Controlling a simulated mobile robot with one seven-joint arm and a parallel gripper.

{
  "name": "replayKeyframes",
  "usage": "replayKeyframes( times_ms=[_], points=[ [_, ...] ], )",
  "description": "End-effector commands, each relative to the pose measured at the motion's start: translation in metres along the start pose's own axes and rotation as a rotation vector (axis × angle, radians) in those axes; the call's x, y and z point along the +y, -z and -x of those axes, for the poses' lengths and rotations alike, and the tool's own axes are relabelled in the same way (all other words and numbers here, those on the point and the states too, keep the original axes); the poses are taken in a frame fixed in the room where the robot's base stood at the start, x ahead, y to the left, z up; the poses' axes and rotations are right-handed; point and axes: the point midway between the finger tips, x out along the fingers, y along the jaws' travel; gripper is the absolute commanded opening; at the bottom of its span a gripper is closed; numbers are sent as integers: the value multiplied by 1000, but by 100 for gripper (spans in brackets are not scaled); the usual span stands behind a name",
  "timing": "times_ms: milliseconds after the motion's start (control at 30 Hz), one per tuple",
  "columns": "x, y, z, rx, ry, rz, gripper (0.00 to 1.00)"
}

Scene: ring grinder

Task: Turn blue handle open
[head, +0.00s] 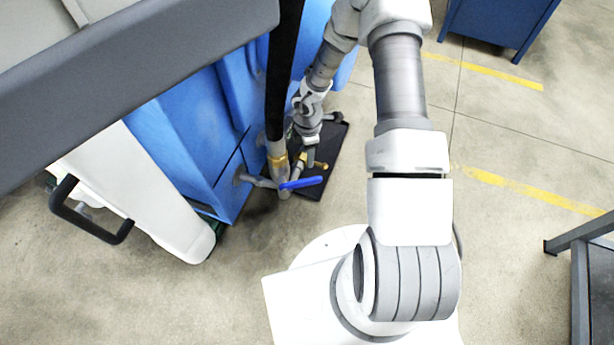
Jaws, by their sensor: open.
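The blue handle (302,183) is a short lever on a metal valve and pipe low beside the blue machine (185,140). It lies roughly sideways in the picture, pointing right from the valve. My gripper (312,152) is just above and behind the handle in the head view, pointing down and apart from it as far as I can see. Its jaws are open, though the fingers are small and partly lost against the dark tray and fittings. I see nothing held between them.
A black hose (284,60) runs down to brass fittings (277,160) beside the handle. A black tray (325,175) lies on the floor below. A white panel with a black grip (92,222) is at left. A dark metal frame (580,290) stands at right.

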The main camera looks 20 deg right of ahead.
Motion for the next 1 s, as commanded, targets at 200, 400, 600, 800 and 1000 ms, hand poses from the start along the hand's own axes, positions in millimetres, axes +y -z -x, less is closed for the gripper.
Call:
replayKeyframes(
  times_ms=[200, 400, 600, 800, 1000],
  points=[
    [-1, 1, -50, 0, 3, 3, 52],
    [-1, 0, -94, 0, 3, 3, 52],
    [-1, 0, -132, 0, 2, 4, 52],
    [0, 0, -155, 0, 1, 3, 52],
    [0, 0, -161, 1, 1, 3, 52]
  ],
)
